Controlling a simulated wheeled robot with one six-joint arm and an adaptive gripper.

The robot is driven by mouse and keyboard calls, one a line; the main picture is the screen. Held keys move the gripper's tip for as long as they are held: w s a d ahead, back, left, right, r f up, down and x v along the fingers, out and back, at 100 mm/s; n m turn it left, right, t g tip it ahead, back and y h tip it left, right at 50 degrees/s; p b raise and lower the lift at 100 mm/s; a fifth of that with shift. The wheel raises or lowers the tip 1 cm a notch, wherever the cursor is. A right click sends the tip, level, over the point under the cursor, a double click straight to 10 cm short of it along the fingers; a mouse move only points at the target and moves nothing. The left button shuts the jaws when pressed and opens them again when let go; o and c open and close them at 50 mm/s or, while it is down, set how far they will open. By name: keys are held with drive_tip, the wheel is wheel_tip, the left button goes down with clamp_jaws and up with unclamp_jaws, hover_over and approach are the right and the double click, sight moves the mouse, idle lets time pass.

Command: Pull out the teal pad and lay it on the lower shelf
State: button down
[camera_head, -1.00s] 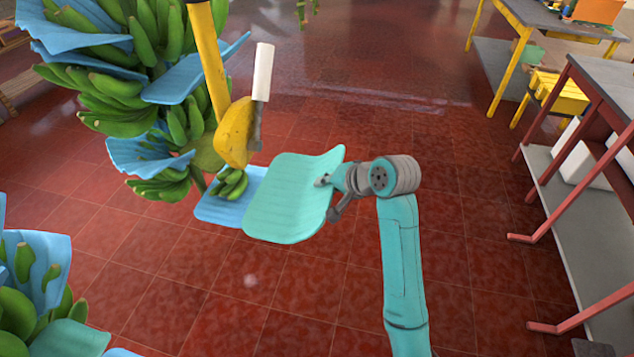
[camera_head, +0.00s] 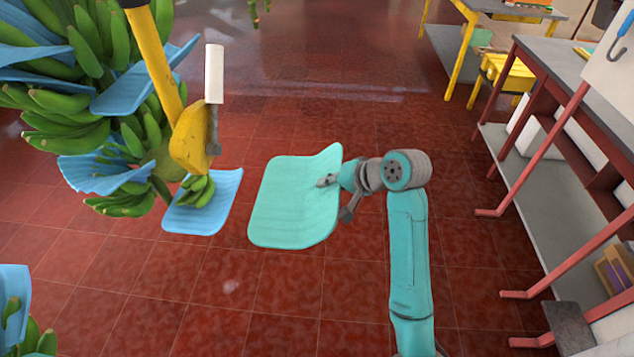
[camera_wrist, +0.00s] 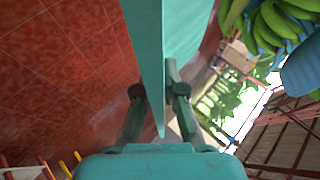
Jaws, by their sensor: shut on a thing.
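The teal pad (camera_head: 295,200) is a ribbed, slightly curved sheet held in the air over the red floor, clear of the banana stem. My gripper (camera_head: 328,181) is shut on its right edge. In the wrist view the pad (camera_wrist: 147,50) shows nearly edge-on, running between the two fingers of my gripper (camera_wrist: 158,92). The lower shelf (camera_head: 535,185) is a grey board under the red-legged table at the right, apart from the pad and to its right.
The hanging banana stem (camera_head: 75,110) with blue pads stands at the left. White boxes (camera_head: 540,130) sit on the shelf's far part. Red table legs (camera_head: 550,145) cross its front. Open floor lies between.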

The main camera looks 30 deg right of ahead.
drive_tip(key=s+d, duration=0.1)
drive_tip(key=d, duration=0.1)
drive_tip(key=s+d, duration=0.2)
drive_tip(key=shift+s+d, duration=0.1)
drive_tip(key=shift+d, duration=0.2)
idle(0.5)
drive_tip(key=w+a+f+m+t+h, duration=0.15)
drive_tip(key=a+f, duration=0.25)
drive_tip(key=f, duration=0.4)
drive_tip(key=w+a+f+m+g+h, duration=0.1)
drive_tip(key=a+f+m, duration=0.15)
drive_tip(key=f, duration=0.55)
drive_tip(key=s+a+f+h, duration=0.1)
drive_tip(key=s+a+f, duration=0.2)
drive_tip(key=f, duration=0.4)
drive_tip(key=s+a+f+m, duration=0.1)
drive_tip(key=s+a+f, duration=0.2)
drive_tip(key=a+f, duration=0.2)
wheel_tip(320, 180, down, 2)
drive_tip(key=shift+a+f+h, duration=0.25)
drive_tip(key=shift+a+h, duration=0.05)
drive_tip(key=shift+h, duration=0.05)
drive_tip(key=shift+w+d+t, duration=0.1)
drive_tip(key=shift+t, duration=0.15)
